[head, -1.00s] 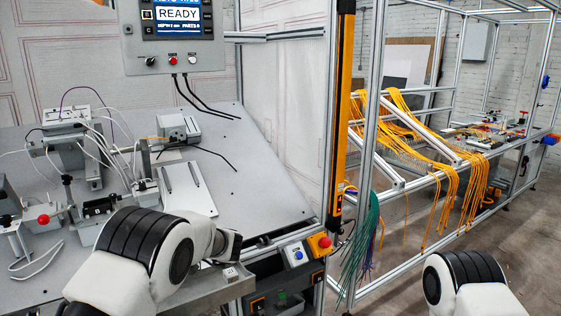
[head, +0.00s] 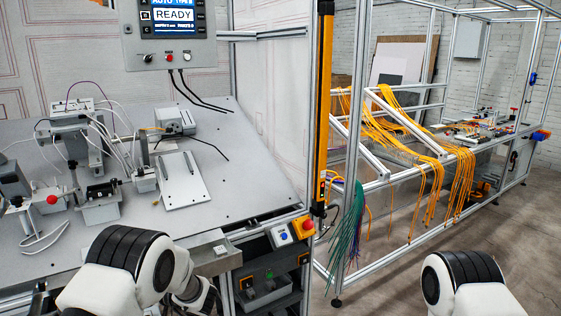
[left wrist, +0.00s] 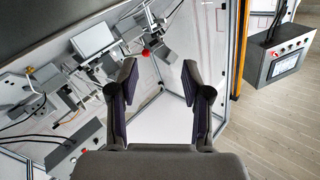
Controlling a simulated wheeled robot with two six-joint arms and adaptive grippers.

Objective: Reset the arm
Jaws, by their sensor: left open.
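My left arm (head: 128,262) comes in at the lower left of the head view, in front of the front edge of the grey work table (head: 240,190). Its gripper is not clearly visible there. In the left wrist view my left gripper (left wrist: 163,85) is open, with two dark finger pads apart and nothing between them. My right arm (head: 462,278) shows at the bottom right of the head view; its gripper is out of the picture.
The table carries wired fixtures (head: 90,150), a red knob (head: 52,199) and a white plate (head: 182,180). A yellow light curtain post (head: 323,100) stands at its right. A button box (head: 292,232) sits at the front edge. Orange cables (head: 430,170) hang on a rack behind.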

